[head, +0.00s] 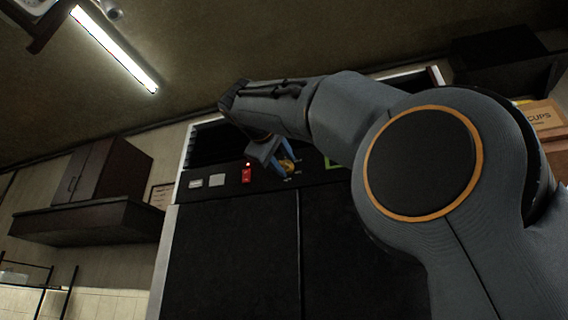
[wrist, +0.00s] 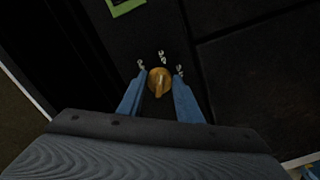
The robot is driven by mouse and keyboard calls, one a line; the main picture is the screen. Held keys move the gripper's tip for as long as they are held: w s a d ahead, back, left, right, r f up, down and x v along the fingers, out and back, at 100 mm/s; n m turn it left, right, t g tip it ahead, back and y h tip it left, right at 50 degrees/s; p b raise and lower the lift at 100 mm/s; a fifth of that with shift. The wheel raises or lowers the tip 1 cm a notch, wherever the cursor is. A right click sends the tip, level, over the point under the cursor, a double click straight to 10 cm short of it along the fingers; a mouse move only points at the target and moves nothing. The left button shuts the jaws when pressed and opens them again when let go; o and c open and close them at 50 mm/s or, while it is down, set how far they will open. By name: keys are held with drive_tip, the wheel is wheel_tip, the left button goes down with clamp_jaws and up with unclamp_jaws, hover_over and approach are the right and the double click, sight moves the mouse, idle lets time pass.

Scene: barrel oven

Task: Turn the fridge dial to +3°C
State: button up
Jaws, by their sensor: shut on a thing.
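The fridge dial (wrist: 159,84) is a round orange-yellow knob with a raised grip bar on the black fridge panel. Small pale marks lie around it, too small to read. My gripper (wrist: 158,82) has its two blue fingers on either side of the dial, shut on it. In the head view the dial (head: 288,167) shows partly behind the blue fingers, high on the fridge front (head: 240,250). The dial's exact setting cannot be read.
A red lit switch (head: 247,175) and pale labels sit on the panel left of the dial. A green display or sticker (wrist: 124,6) is also on the panel. A dark wall cabinet (head: 100,170) is at the left, and boxes (head: 545,116) are at the right.

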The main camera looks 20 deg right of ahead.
drive_tip(key=o, duration=1)
drive_tip(key=shift+s+a, duration=0.1)
drive_tip(key=shift+b+v, duration=0.7)
drive_tip(key=shift+v, duration=3.1)
